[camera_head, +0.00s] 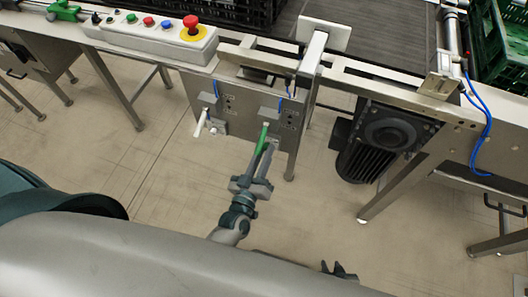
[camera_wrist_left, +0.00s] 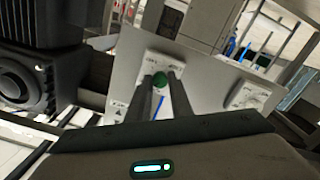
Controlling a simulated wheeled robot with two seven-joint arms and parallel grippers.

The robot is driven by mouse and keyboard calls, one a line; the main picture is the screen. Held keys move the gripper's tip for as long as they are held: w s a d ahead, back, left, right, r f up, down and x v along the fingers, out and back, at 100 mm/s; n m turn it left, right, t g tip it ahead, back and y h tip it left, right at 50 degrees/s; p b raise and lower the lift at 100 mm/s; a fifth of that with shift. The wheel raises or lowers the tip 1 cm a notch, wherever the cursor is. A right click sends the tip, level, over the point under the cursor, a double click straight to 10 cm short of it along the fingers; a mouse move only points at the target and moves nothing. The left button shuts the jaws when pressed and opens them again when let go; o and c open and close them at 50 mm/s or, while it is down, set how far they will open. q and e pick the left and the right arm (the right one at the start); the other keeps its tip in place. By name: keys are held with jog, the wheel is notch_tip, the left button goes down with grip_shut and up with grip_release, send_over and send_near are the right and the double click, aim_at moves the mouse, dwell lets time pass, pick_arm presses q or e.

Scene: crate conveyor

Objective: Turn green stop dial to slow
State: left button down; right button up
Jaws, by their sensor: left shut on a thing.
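The green stop dial (camera_head: 264,136) is a green-handled lever on the grey panel (camera_head: 240,114) under the conveyor edge. My left gripper (camera_head: 267,153) reaches up to it with its fingers on either side of the green handle. In the left wrist view the round green end (camera_wrist_left: 160,79) of the dial sits between the two fingers, which are shut on it. The small markings around the dial are too small to read. A dark tip that seems to be my right gripper (camera_head: 339,270) shows at the bottom, mostly hidden behind my own body.
A white-handled dial (camera_head: 200,123) is left of the green one on the same panel. A control box (camera_head: 150,38) with a red emergency button (camera_head: 190,24) is above. A black motor (camera_head: 385,140) hangs to the right. Open floor lies below.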

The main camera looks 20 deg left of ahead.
pick_arm(q)
jog(key=shift+n+b, duration=0.3)
jog(key=shift+n, duration=3.3)
pick_arm(e)
jog(key=shift+s+d+f+g, duration=0.3)
jog(key=shift+s+f, duration=0.05)
jog(key=shift+s, duration=0.05)
pick_arm(q)
jog(key=c, duration=1.6)
grip_release()
pick_arm(e)
jog(key=shift+a, duration=0.1)
pick_arm(q)
jog(key=shift+s, duration=0.2)
